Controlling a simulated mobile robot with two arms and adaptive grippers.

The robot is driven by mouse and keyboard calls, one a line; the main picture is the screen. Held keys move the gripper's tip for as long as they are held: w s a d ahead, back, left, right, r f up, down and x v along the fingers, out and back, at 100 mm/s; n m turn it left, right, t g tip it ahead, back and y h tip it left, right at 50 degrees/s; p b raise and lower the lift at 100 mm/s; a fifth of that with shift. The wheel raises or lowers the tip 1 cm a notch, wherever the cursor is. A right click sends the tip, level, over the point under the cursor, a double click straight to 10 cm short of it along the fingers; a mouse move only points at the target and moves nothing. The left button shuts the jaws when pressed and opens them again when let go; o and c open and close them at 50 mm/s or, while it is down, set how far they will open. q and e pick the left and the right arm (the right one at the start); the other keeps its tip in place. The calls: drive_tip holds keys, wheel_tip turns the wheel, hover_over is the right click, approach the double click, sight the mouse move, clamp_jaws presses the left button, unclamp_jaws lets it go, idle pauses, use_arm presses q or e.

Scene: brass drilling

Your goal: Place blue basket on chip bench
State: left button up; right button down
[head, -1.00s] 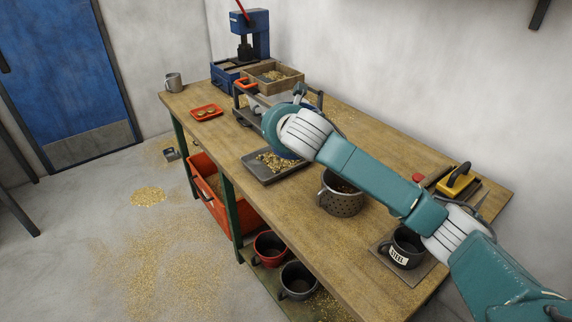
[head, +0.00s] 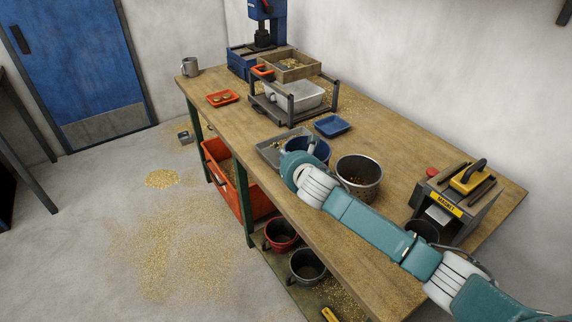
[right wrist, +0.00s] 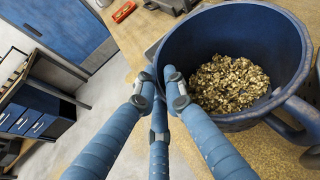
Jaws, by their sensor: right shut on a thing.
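The blue basket (right wrist: 220,45) is a round, dark blue pot with a side handle and brass chips (right wrist: 230,83) in it. It fills the upper right of the right wrist view. In the head view the basket (head: 320,150) is partly hidden behind my right arm, over the front part of the bench (head: 400,130). My right gripper (right wrist: 166,76) is shut on the basket's near wall at the rim. I cannot tell whether its base touches the bench. My left gripper is not in view.
A perforated grey basket (head: 360,183) stands just right of the blue one. A grey tray (head: 268,152) and a blue tray (head: 333,126) lie behind it. A rack (head: 273,112) with a white bin stands further back. The magnet box (head: 462,208) is at the right end.

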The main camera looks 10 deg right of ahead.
drive_tip(key=shift+f, duration=1.6)
drive_tip(key=c, duration=1.8)
unclamp_jaws()
drive_tip(key=v, duration=1.2)
drive_tip(key=shift+b, duration=0.3)
